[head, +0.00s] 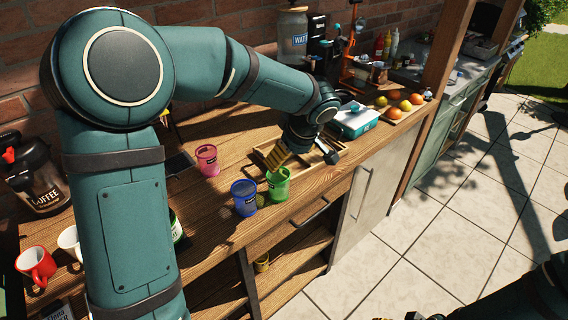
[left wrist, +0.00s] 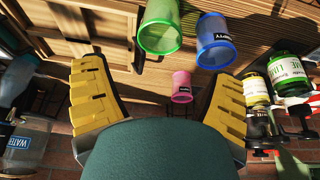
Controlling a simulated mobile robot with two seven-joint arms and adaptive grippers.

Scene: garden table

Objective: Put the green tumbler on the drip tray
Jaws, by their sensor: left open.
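The green tumbler (head: 278,185) stands upright near the counter's front edge, and it shows at the top of the left wrist view (left wrist: 160,30). A slatted wooden tray (head: 308,161), which looks like the drip tray, lies behind and to the right of it, partly hidden by my left gripper. The slats also show at upper left in the left wrist view (left wrist: 75,45). My left gripper (head: 290,153) is low over the tray, beside the green tumbler and apart from it. Its yellow fingers (left wrist: 158,103) are spread with nothing between them.
A blue tumbler (head: 244,198) stands close left of the green one, and a pink tumbler (head: 207,160) farther back. A teal-and-white container (head: 354,122) and a fruit board (head: 398,111) are to the right. Mugs (head: 36,264) stand at far left. The counter's front edge is close.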

